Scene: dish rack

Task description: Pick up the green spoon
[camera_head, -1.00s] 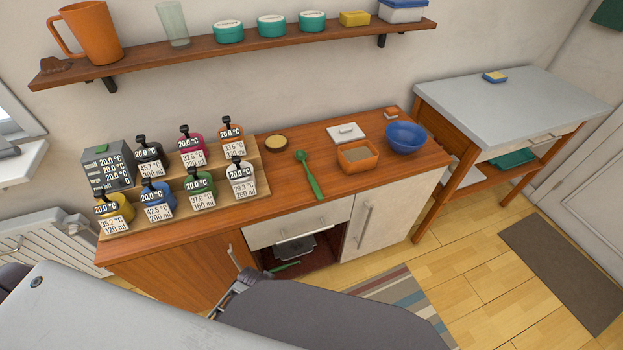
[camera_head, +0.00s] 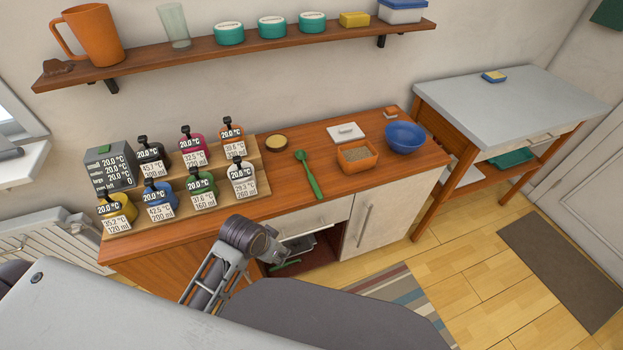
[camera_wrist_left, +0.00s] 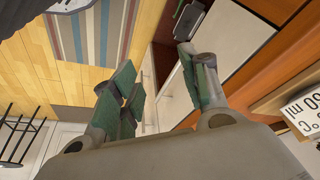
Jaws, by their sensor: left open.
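The green spoon (camera_head: 309,176) lies on the wooden counter (camera_head: 280,190), left of the orange container, with its handle towards the counter's front edge. My left gripper (camera_head: 270,249) is in front of the counter, below its top and to the lower left of the spoon, apart from it. In the left wrist view my left gripper (camera_wrist_left: 157,64) is open and empty, its green-padded fingers spread. The spoon is not seen in that view. My right gripper is not in view.
Left of the spoon stands a stepped wooden rack (camera_head: 250,187) with several labelled bottles. An open cabinet bay (camera_head: 318,250) is below. A shelf (camera_head: 240,45) hangs above.

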